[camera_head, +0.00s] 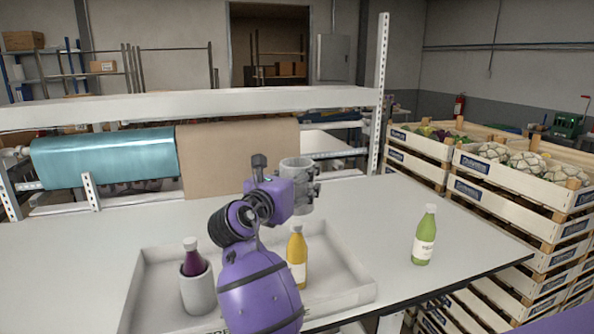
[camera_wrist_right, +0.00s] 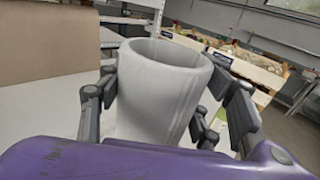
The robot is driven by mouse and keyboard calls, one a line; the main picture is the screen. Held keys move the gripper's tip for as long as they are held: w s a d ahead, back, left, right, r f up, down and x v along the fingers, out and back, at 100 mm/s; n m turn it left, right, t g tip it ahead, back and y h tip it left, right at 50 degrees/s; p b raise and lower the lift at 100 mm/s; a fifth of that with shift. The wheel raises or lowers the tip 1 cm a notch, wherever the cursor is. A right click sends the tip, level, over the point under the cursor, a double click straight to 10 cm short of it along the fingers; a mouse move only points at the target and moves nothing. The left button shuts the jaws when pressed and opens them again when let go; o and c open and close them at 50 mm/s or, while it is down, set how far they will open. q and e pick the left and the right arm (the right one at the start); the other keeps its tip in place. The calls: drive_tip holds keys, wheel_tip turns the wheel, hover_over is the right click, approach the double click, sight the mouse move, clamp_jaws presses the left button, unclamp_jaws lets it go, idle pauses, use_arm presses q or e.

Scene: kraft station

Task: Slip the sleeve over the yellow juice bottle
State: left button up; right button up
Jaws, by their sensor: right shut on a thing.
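The yellow juice bottle (camera_head: 297,257) stands upright in the shallow white tray (camera_head: 350,284), partly hidden by my right arm. My right gripper (camera_head: 311,186) is shut around a grey-white open cylinder sleeve (camera_head: 295,170), holding it above and behind the bottle's top. In the right wrist view the sleeve (camera_wrist_right: 160,92) stands between the fingers with its open rim facing up. The sleeve and bottle look apart. A purple bottle (camera_head: 191,258) stands in the tray at left with a similar sleeve (camera_head: 198,291) around its lower part. My left gripper is not in view.
A green bottle (camera_head: 424,236) stands on the table (camera_head: 400,205) to the right of the tray. Stacked vegetable crates (camera_head: 500,200) stand beyond the table's right edge. A teal roll (camera_head: 105,160) and brown paper (camera_head: 235,160) are at the back. The table between tray and green bottle is clear.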

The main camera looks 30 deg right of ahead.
drive_tip(key=shift+f, duration=1.55)
drive_tip(key=b, duration=0.1)
hover_over(293, 247)
drive_tip(key=x, duration=0.2)
drive_tip(key=shift+w+d+f, duration=0.1)
drive_tip(key=shift+f, duration=2.25)
drive_tip(key=shift+d+f, duration=0.1)
drive_tip(key=shift+f, duration=2.3)
drive_tip(key=shift+f+b, duration=0.75)
drive_tip(key=shift+f, duration=3)
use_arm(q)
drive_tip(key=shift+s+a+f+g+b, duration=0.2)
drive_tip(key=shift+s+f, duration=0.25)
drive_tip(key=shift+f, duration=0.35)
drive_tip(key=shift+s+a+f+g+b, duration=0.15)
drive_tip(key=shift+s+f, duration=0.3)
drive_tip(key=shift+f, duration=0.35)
use_arm(e)
drive_tip(key=shift+f, duration=0.55)
drive_tip(key=o, duration=0.8)
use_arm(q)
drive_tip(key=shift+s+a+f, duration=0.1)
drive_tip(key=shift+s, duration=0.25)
